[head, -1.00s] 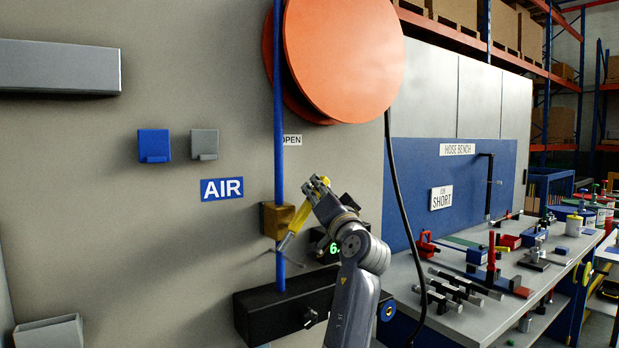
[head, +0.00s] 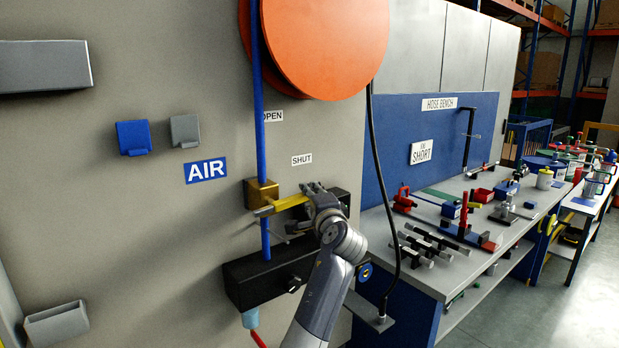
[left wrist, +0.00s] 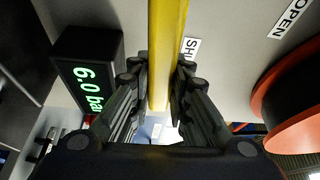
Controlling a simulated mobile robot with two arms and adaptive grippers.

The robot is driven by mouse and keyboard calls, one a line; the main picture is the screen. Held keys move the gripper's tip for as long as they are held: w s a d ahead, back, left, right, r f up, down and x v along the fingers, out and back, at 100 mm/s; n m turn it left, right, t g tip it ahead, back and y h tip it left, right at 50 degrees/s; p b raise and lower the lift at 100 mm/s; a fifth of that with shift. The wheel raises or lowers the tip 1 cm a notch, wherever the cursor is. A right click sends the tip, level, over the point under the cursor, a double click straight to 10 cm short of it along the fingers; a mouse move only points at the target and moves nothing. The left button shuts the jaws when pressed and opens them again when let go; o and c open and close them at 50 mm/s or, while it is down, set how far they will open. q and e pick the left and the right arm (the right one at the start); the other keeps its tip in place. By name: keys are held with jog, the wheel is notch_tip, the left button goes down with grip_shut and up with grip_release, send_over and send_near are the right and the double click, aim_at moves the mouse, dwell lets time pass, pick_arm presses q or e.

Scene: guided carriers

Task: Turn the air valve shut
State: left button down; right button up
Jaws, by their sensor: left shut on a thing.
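The air valve has a brass body (head: 262,190) on a vertical blue pipe (head: 257,90). My left gripper (head: 310,192) is shut on the lever's right part. In the left wrist view the yellow lever (left wrist: 167,45) runs between the fingers of my left gripper (left wrist: 160,85). The SHUT label (head: 302,160) is on the wall just above the lever's right end, and the OPEN label (head: 273,116) is higher, beside the pipe. My right gripper is not in view.
A black gauge box reads 6.0 bar (left wrist: 88,88), partly behind my gripper in the head view. An orange hose reel (head: 325,45) hangs above, its black hose (head: 376,190) dropping to the right. A black block (head: 250,283) sits below the valve. The hose bench (head: 450,260) stands right.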

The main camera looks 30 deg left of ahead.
pick_arm(q)
jog(key=shift+f+m+p, duration=0.35)
jog(key=shift+m+p, duration=0.05)
jog(key=shift+f, duration=0.1)
jog(key=c, duration=1.5)
grip_release()
jog(key=shift+w, duration=0.1)
jog(key=v, duration=1.2)
